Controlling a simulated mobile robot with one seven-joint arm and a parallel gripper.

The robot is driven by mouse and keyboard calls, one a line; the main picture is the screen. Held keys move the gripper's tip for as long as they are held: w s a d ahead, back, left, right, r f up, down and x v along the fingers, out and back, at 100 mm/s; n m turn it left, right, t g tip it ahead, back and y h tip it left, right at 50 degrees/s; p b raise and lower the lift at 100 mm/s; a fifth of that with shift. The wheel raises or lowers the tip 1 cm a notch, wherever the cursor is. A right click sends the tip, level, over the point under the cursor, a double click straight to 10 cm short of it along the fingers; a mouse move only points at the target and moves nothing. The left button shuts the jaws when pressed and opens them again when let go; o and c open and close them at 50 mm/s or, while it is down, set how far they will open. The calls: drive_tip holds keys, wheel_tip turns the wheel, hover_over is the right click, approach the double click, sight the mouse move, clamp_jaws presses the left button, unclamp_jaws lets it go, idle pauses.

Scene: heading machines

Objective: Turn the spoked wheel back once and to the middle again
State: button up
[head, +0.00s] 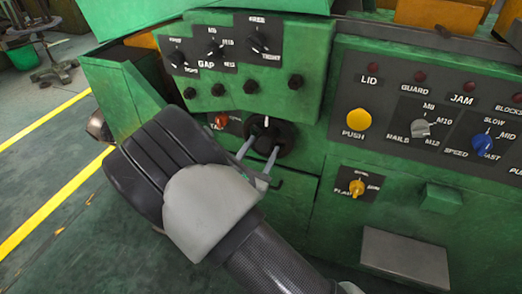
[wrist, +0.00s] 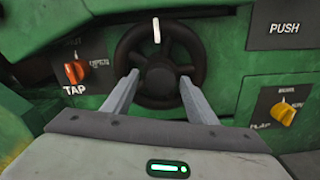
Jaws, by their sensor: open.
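The spoked wheel (wrist: 157,62) is dark, with a white mark at the top of its rim, and is set in the green machine front. In the head view the wheel (head: 286,134) is partly hidden behind my gripper, and its white mark also points up. My gripper (wrist: 158,95) is open in front of the wheel. Its two grey fingers reach toward the wheel's lower half, one on each side of the hub. I cannot tell whether they touch it.
An orange TAP knob (wrist: 76,71) is left of the wheel and a yellow FLAP knob (wrist: 284,113) is at its lower right. Above the wheel a panel with black knobs (head: 258,41) juts out. A yellow push button (head: 356,119) and blue speed knob (head: 482,144) are to the right.

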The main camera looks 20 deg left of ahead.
clamp_jaws()
